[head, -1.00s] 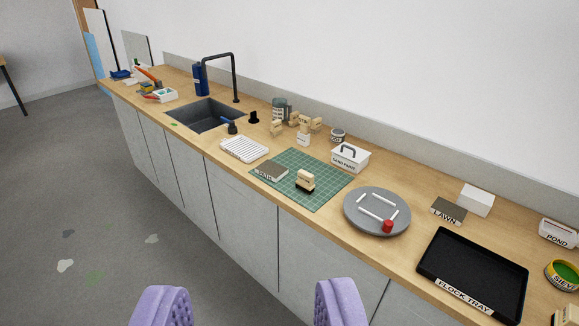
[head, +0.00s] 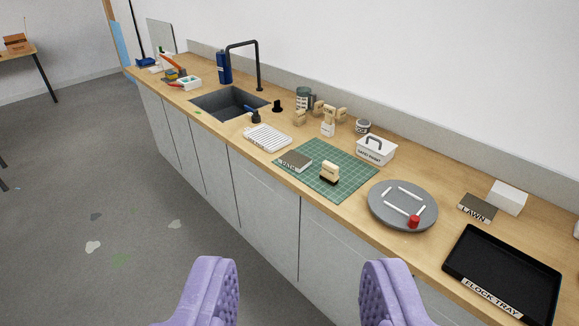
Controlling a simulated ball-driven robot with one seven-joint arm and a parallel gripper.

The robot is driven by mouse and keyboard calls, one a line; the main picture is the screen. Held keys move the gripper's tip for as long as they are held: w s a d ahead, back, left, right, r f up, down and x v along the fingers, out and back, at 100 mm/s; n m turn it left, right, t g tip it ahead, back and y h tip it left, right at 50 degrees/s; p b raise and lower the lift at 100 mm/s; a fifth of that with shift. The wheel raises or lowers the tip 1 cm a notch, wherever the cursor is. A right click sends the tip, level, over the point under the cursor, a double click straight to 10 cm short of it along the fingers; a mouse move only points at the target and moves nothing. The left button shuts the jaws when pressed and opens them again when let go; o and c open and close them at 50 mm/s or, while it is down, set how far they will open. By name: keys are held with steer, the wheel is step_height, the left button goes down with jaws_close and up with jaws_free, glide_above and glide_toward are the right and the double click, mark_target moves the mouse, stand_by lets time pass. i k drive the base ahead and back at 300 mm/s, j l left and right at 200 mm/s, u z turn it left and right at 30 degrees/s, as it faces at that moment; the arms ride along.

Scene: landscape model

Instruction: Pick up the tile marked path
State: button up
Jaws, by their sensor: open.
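A flat grey tile (head: 296,160) lies on the left part of the green cutting mat (head: 325,185). Another dark tile, marked LAWN (head: 478,207), lies farther right on the worktop. My gripper (head: 300,268) shows as two purple ridged fingers at the bottom of the picture. They are wide apart with nothing between them, over the cabinet fronts and floor. It is apart from the grey tile, on the near side of the counter.
The sink (head: 230,103) and black flock tray (head: 480,278) are farther off. The wall backs the worktop.

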mark_target(292, 159)
steer(key=i+u, duration=0.1)
steer(key=i, duration=1.4)
steer(key=i+l+u, duration=0.15)
steer(key=i, duration=1.4)
